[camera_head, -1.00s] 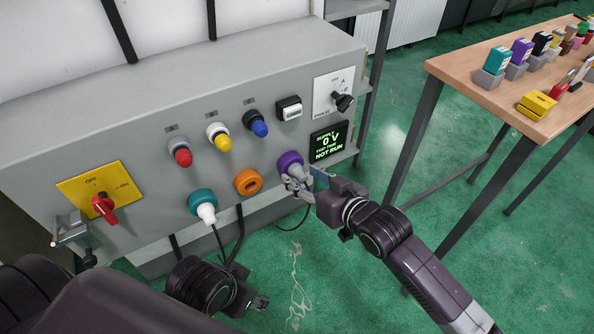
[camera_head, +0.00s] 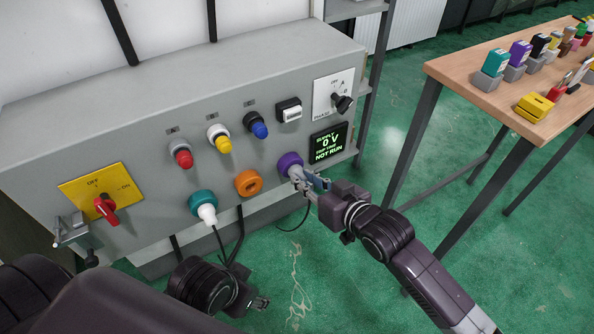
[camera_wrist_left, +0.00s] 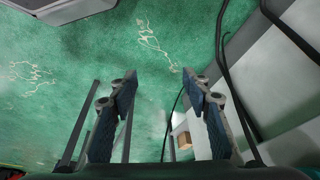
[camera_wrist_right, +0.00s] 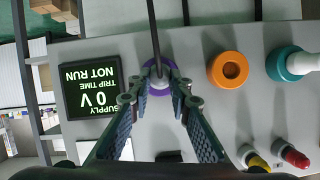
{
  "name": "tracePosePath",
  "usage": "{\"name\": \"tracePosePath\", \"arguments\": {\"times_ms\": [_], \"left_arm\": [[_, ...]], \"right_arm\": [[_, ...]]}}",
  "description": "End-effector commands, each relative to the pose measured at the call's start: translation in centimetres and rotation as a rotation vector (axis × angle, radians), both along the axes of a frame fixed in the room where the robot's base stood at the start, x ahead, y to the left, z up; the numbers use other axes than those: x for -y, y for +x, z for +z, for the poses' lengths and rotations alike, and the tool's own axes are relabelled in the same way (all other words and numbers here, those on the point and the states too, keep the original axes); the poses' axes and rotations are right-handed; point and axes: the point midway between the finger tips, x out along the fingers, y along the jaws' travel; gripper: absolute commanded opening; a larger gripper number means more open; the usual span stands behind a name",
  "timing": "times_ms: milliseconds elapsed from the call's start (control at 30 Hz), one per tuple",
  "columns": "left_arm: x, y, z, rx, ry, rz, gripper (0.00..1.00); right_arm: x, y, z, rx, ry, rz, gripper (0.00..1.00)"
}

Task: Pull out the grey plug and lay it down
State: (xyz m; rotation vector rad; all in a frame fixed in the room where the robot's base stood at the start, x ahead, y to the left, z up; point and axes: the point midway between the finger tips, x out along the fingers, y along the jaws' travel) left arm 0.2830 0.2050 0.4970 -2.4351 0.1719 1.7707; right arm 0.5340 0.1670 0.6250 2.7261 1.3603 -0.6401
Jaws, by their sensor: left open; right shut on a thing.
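The grey plug (camera_head: 297,173) sits at the purple socket (camera_head: 287,161) on the front of the grey panel, at its lower right. In the right wrist view the plug (camera_wrist_right: 158,72) lies in front of the purple ring, with its black cable running up. I cannot tell how deep it sits. My right gripper (camera_head: 303,181) is shut on the plug, and its fingertips hide part of it; it also shows in the right wrist view (camera_wrist_right: 158,92). My left gripper (camera_head: 260,303) is open and empty, low in front of the panel; its fingers (camera_wrist_left: 162,88) stand apart over green floor.
A white plug (camera_head: 207,213) is in the teal socket beside the empty orange socket (camera_head: 248,182). The display (camera_head: 328,143) reads 0 V, NOT RUN. A red switch (camera_head: 105,207) is at left. The wooden table (camera_head: 480,97) at right holds several small items.

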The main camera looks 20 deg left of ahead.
Motion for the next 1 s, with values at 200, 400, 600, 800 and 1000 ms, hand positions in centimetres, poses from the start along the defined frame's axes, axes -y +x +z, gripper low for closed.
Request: {"name": "tracePosePath", "arguments": {"times_ms": [200,400,600,800,1000], "left_arm": [[0.0,0.1,-0.6,-0.012,0.002,0.000,0.44],[0.1,0.6,-0.7,-0.006,-0.001,0.000,0.44],[0.2,1.0,-1.2,-0.004,-0.002,0.000,0.44],[0.3,1.2,-2.1,-0.010,-0.001,-0.001,0.44],[0.3,1.1,-3.0,-0.021,-0.001,-0.002,0.44]], "right_arm": [[0.9,-0.7,-0.4,-0.008,-0.008,0.000,0.00],[1.5,-1.2,-0.3,-0.006,-0.007,0.000,0.00],[1.8,-1.5,-0.2,-0.005,-0.005,0.001,0.00],[2.0,-1.6,-0.2,-0.004,-0.003,0.000,0.00],[2.3,-1.8,-0.2,-0.003,-0.003,0.000,0.00]]}}
